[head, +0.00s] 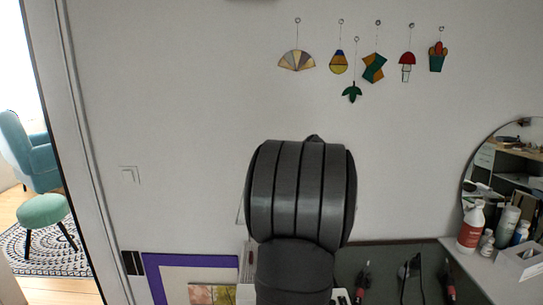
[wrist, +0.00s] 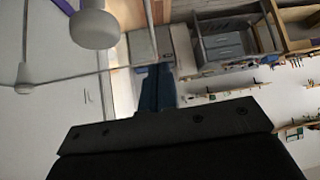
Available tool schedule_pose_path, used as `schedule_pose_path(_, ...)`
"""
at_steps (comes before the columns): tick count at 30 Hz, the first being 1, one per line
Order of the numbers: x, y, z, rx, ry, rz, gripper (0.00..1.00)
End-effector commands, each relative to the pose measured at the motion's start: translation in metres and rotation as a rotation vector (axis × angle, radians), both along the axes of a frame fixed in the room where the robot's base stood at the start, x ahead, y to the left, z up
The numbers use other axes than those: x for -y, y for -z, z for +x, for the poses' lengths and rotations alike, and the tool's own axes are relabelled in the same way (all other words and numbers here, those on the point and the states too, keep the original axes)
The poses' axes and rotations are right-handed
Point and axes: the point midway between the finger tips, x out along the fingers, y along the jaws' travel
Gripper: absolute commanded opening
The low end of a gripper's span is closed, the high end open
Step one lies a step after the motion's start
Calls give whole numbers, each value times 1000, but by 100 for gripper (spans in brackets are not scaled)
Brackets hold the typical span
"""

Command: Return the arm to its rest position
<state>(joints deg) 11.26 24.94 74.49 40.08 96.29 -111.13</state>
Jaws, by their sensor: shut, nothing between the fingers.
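My gripper (wrist: 158,72) shows in the wrist view as a narrow dark pair of fingers beyond the wide dark block of my wrist. The fingers are together with nothing between them, and no surface or object touches them. In the head view a dark ribbed link of my own arm stands upright in the middle, in front of the wall (head: 190,130). My gripper cannot be made out there; the arm hides part of what lies behind it.
Several stained-glass pieces, including a fan (head: 297,61), hang on the wall. At right are a round mirror (head: 510,165), a red-labelled bottle (head: 471,228) and a white box (head: 520,260). A purple frame (head: 152,275) is low left. The wrist view shows a lamp (wrist: 94,28) and shelves (wrist: 235,45).

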Motion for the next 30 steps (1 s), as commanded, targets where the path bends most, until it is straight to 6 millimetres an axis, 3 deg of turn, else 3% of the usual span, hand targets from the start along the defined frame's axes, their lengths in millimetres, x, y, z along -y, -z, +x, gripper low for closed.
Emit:
schedule_pose_path(10, -72, 0, -5, 1, -5, 0, 0)
schedule_pose_path(14, -96, -1, -3, 1, 76, 1, 0)
schedule_pose_path(30, -180, 0, 35, 1, 367, -1, 0)
